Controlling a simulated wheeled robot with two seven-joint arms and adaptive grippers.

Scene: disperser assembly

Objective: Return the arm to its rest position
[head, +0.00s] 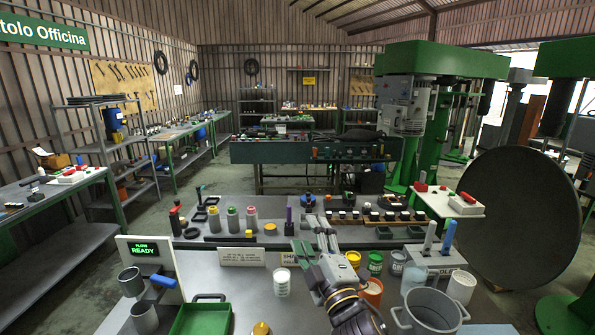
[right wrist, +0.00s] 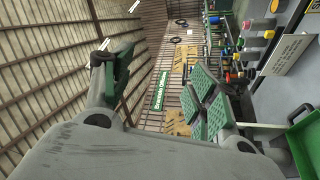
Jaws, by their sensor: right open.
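My right gripper (head: 314,245) is raised over the middle of the workbench (head: 225,285), its fingers pointing away toward the far side. It is open and nothing shows between its fingers. In the right wrist view its two green-padded fingers (right wrist: 160,92) stand wide apart, with the wall behind them. My right arm comes in from the bottom of the head view and hides part of the bench. My left gripper is not in view.
A green tray (head: 202,318), a white cup (head: 282,282) and a grey pot (head: 430,310) stand on the bench. Colored jars, including a yellow one (head: 353,260), stand right of the gripper. A READY panel (head: 144,250) stands at left. Bottles and caps line the back.

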